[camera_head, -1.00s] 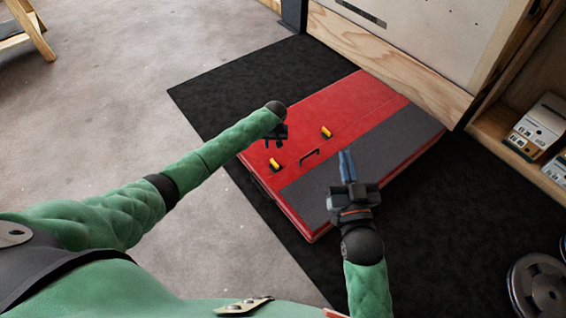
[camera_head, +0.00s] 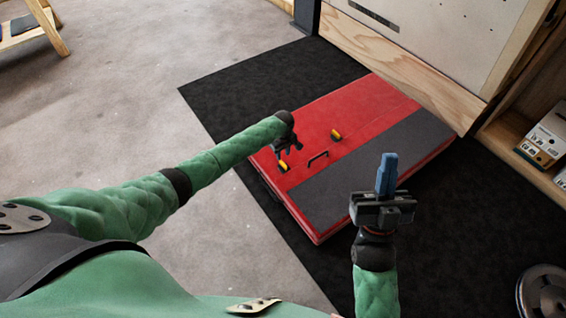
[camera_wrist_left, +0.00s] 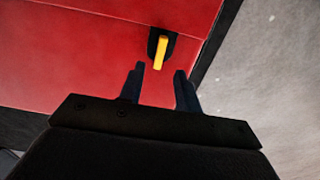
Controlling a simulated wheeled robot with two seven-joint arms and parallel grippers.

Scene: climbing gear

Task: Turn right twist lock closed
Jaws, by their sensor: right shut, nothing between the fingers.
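A red and grey folded crash pad (camera_head: 350,105) lies flat with two yellow twist locks on it. One lock (camera_head: 283,168) sits near the pad's left edge, just below my left gripper (camera_head: 292,146). The other lock (camera_head: 336,134) is farther back, beyond a black carry handle (camera_head: 318,159). In the left wrist view, a yellow lever (camera_wrist_left: 162,52) on a black base lies just ahead of the open, empty fingers, roughly in line with the gap between them. My right gripper (camera_head: 387,172) is shut and empty, above the grey strip's near right end.
The pad lies on a black mat (camera_head: 230,92) on a concrete floor. A wooden-framed wall panel (camera_head: 415,70) stands behind it. A wooden shelf with boxes (camera_head: 545,140) is at the right. A weight plate (camera_head: 545,292) lies at the lower right.

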